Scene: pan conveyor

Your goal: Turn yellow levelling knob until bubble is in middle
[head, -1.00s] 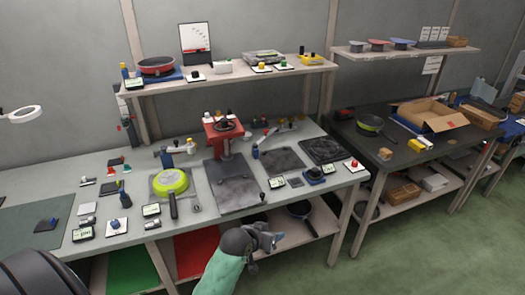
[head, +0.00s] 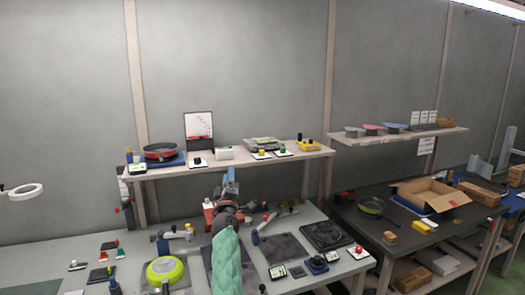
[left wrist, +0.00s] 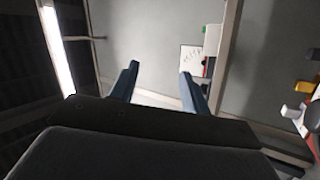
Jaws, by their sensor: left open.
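A small yellow knob (head: 262,153) stands on a white base on the upper shelf. A yellow block with dark knobs (head: 308,146) sits at that shelf's right end. I cannot tell for sure which one is the levelling knob, and no bubble can be made out. My left gripper (head: 230,174) is raised in front of the shelf's front edge, left of both yellow things, with its blue fingers pointing up. In the left wrist view its fingers (left wrist: 158,88) are apart with nothing between them. My right gripper is not in view.
The upper shelf (head: 230,164) also carries a red pan (head: 161,151), a gauge panel (head: 199,127) and a green knob (head: 281,151). A red press (head: 208,212) stands on the bench behind my left arm. Open space lies above the shelf.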

